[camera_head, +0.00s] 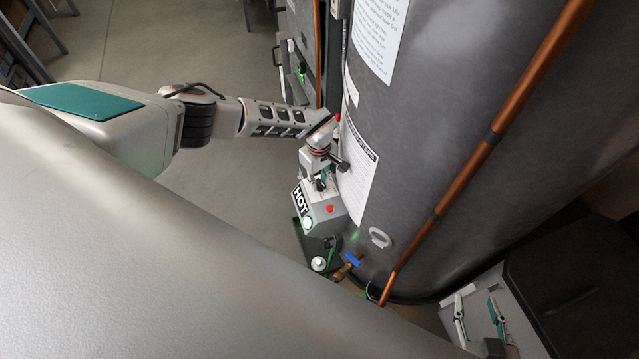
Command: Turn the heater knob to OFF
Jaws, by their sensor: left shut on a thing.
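The heater's control box (324,208) is light grey, with a "HOT" label, a lit round light and a red button. It sits low on the front of the large dark grey tank. My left gripper (325,176) reaches in from the left and is shut on the small dark heater knob (320,184) on top of the box. The fingers partly hide the knob, and I cannot read its setting. My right gripper (478,312) is at the lower right, with its two fingers apart and nothing between them.
The tank (440,150) fills the right side, with paper labels (358,188) on its wall. A copper pipe (470,165) runs diagonally along it. A brass valve with a blue handle (353,260) is below the box. Open floor (215,205) lies to the left.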

